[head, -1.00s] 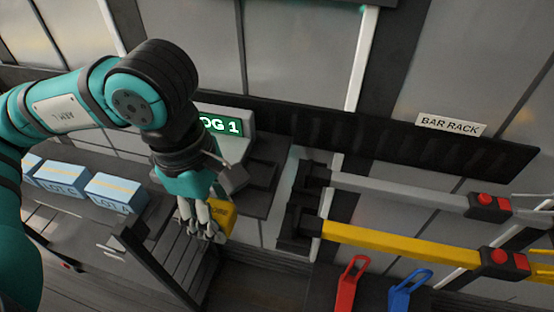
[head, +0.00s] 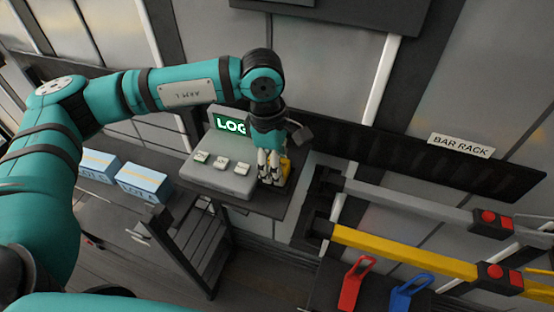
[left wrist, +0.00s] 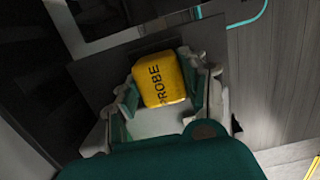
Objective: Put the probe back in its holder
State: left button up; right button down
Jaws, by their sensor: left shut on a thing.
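My left gripper (head: 272,182) is shut on the yellow probe (head: 286,168), at the right end of the grey console in the head view. The fingers cover most of the probe there. In the left wrist view the probe (left wrist: 162,78) sits between the finger pads, its PROBE lettering showing, with a dark flat surface (left wrist: 98,68) beyond it. I cannot tell whether the probe touches that surface. I cannot make out the holder; the gripper and arm cover that spot. My right gripper is not in view.
The grey console (head: 228,180) has several buttons and a green LOG screen (head: 229,124). Blue lot boxes (head: 146,181) stand at left. The bar rack (head: 430,165), with grey and yellow bars, and red (head: 352,285) and blue (head: 408,292) tags are at right.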

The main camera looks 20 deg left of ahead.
pick_arm(q)
jog(key=shift+f, duration=0.2)
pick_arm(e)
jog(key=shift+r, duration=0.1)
pick_arm(q)
jog(key=shift+f, duration=0.1)
jog(key=shift+f+b, duration=0.25)
jog(key=shift+b, duration=0.15)
jog(key=o, duration=1.3)
jog(key=shift+c, duration=0.2)
jog(key=shift+r, duration=0.1)
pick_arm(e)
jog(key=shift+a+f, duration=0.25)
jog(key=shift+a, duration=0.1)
pick_arm(q)
jog(key=shift+s, duration=0.1)
